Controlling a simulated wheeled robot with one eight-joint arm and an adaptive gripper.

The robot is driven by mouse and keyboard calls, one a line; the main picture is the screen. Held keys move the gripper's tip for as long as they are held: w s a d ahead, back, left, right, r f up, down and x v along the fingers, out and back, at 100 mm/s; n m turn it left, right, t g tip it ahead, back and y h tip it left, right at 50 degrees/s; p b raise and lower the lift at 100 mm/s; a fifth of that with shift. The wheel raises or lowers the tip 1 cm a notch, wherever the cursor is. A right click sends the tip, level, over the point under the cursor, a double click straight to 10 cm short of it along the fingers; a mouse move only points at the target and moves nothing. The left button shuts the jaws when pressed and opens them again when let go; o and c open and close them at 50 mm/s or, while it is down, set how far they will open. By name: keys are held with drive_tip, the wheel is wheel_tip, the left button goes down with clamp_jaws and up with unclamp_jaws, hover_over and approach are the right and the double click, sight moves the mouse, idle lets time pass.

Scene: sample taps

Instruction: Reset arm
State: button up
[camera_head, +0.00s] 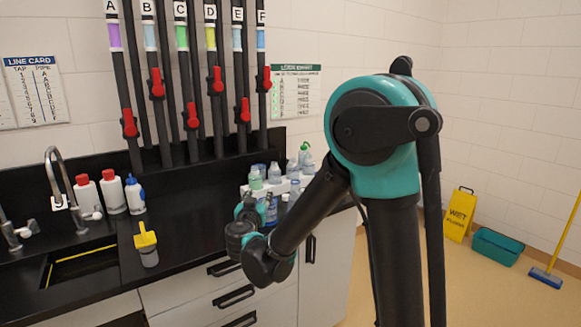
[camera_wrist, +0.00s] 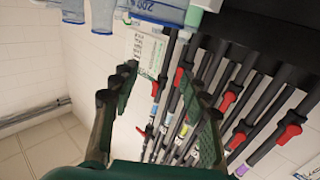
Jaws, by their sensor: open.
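My gripper (camera_head: 250,212) is low over the front of the black counter (camera_head: 190,232), just in front of the bottle group at its right end. My own arm bends down to it from the right and hides part of the counter edge. In the wrist view, its two dark green fingers (camera_wrist: 163,82) stand wide apart with nothing held between them. Beyond them show the pipes and red tap handles (camera_wrist: 228,102), tilted in that view. Pale blue bottles (camera_wrist: 155,10) show at the top of the wrist view, beyond the fingertips.
Several pipes labelled A to F with red handles (camera_head: 157,84) stand along the wall. A white caddy (camera_head: 283,187) holds small bottles. A yellow wet-floor sign (camera_head: 459,215) and teal bucket (camera_head: 497,246) stand on the floor.

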drive_tip(key=s+d+f+g+h, duration=0.1)
drive_tip(key=s+d+f+g, duration=0.15)
drive_tip(key=d, duration=0.55)
drive_tip(key=s+d+f+m+g+h, duration=0.1)
drive_tip(key=d+f+g+h, duration=0.1)
drive_tip(key=d+f, duration=0.35)
drive_tip(key=s+d+f+g+h, duration=0.1)
drive_tip(key=d+g, duration=0.1)
drive_tip(key=d, duration=0.7)
drive_tip(key=s+d+f+g+y, duration=0.1)
drive_tip(key=s+d+f+g, duration=0.1)
drive_tip(key=s+f, duration=0.2)
drive_tip(key=s+d+f+n+g+y, duration=0.1)
drive_tip(key=s+d+f+g+y, duration=0.1)
drive_tip(key=s, duration=0.7)
drive_tip(key=s+d+f+g+y, duration=0.1)
drive_tip(key=s+d+f+g, duration=0.2)
drive_tip(key=s+f, duration=0.2)
drive_tip(key=s, duration=0.2)
drive_tip(key=shift+s+d+f+y, duration=0.15)
drive_tip(key=shift+s+f+y, duration=0.15)
drive_tip(key=shift+f+y, duration=0.1)
